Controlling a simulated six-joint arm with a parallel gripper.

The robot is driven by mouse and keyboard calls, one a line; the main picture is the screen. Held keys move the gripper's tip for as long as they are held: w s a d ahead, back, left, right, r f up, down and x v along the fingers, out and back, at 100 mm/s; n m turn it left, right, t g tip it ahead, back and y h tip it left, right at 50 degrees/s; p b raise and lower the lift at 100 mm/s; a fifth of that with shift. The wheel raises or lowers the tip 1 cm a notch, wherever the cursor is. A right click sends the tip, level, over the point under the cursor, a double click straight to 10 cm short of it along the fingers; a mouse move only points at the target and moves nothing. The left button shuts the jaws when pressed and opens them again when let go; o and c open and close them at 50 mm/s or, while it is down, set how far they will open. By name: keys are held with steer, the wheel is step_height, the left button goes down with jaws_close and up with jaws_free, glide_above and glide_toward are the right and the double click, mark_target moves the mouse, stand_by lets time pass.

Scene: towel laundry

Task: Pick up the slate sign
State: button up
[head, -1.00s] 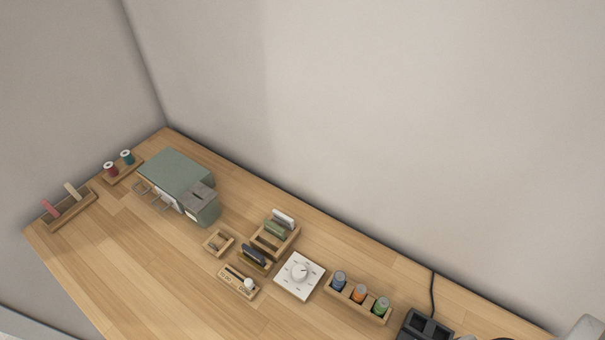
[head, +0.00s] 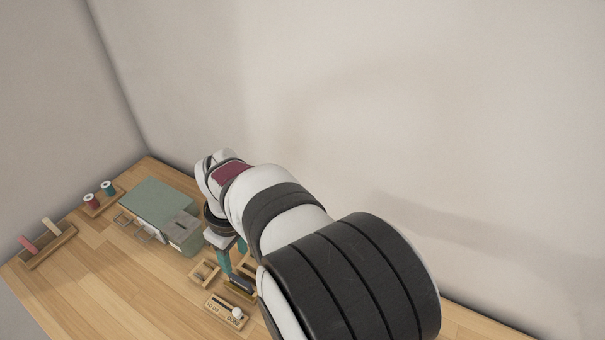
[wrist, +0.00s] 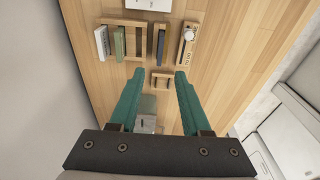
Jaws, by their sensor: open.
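A dark slate-coloured plate, which looks like the slate sign (head: 240,284), stands on edge in a wooden holder in the head view. In the wrist view the slate sign (wrist: 160,44) is a thin dark strip just beyond my fingertips, roughly midway between them sideways. My gripper (head: 232,254) has teal fingers pointing down beside the holder. In the wrist view my gripper (wrist: 159,72) is open and empty, with a small wooden tray (wrist: 161,82) seen between its fingers. My arm hides much of the holder in the head view.
White and green plates (wrist: 119,42) stand in the wooden rack (wrist: 136,55) beside the slate sign. A wooden slider board (head: 224,312) is on the other side. A green box-like machine (head: 160,207) stands to the left.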

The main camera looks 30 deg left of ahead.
mark_target(239, 279)
steer(key=f, duration=0.7)
steer(key=a+f, duration=0.1)
steer(key=f, duration=0.3)
steer(key=shift+f, duration=0.35)
jaws_close()
